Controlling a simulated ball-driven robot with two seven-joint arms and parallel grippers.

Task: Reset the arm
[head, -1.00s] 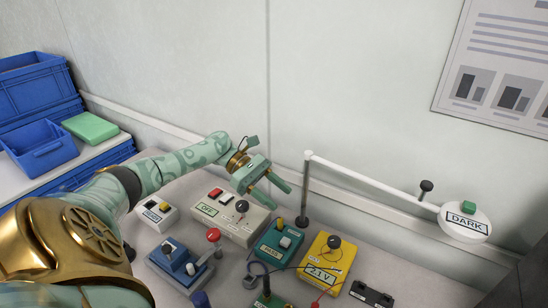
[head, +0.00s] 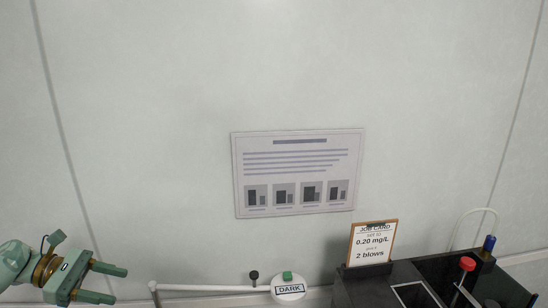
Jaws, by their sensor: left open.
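My left gripper (head: 104,282) shows at the lower left corner of the head view. It is open and empty, its two green fingers apart and pointing right. Only the wrist and a bit of the arm behind it are in view. My right gripper is not in view.
A white horizontal bar (head: 210,288) runs right of my left gripper to a round "DARK" piece (head: 289,289) with a green top. A job card (head: 373,243) stands by a black unit (head: 372,288) at lower right. A poster (head: 298,172) hangs on the wall.

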